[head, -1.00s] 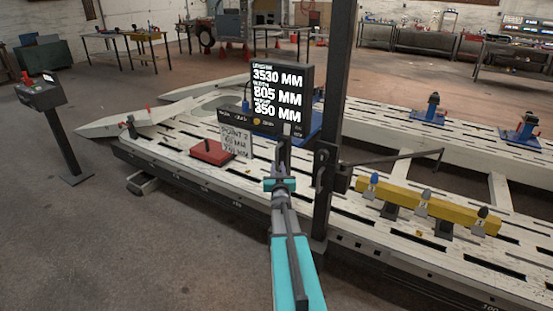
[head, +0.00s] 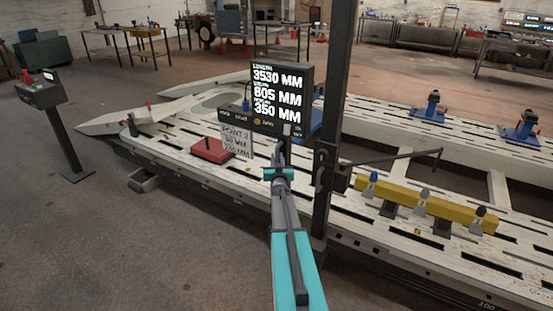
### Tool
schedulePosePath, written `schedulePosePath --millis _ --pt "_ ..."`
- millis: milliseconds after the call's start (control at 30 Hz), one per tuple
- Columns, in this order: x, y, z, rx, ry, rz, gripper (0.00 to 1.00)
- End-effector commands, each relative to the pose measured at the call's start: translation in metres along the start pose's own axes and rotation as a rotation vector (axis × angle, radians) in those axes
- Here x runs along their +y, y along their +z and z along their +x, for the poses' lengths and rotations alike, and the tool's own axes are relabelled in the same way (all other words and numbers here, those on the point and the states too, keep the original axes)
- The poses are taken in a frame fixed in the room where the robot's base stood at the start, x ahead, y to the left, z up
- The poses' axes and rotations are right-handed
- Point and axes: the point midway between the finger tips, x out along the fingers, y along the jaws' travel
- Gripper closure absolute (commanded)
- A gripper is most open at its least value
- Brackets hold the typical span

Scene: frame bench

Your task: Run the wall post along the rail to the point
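The wall post (head: 331,120) is a tall dark upright at the near edge of the white slotted frame bench. A thin dark arm (head: 400,157) reaches right from a block on it. The near side rail (head: 372,258) runs along the bench edge. A sign (head: 237,141) reading "POINT 2" with figures in mm stands by a red block (head: 212,150), left of the post. A black display (head: 281,97) reads 3530, 805 and 350 MM. My gripper (head: 284,146) is just left of the post, below the display. Its fingers are too small and dark to read, and contact is unclear.
A yellow bar (head: 428,205) with several pointed pieces stands on the bench right of the post. Blue stands (head: 430,105) sit on the far bench side. A dark console (head: 42,93) on a pole stands left. Floor at the left front is clear.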

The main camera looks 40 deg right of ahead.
Motion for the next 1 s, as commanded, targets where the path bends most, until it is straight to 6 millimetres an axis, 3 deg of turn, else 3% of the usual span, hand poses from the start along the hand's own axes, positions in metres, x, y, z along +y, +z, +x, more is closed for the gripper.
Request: schedulePosePath --millis 333,500,1000 --pt "0.0 0.0001 0.0012 0.0 0.0 0.0 0.78" --pt "0.0001 0.0001 0.0012 0.0 0.0 0.0 1.0" --pt "0.0013 0.0004 0.0083 0.001 0.009 0.0 1.0"
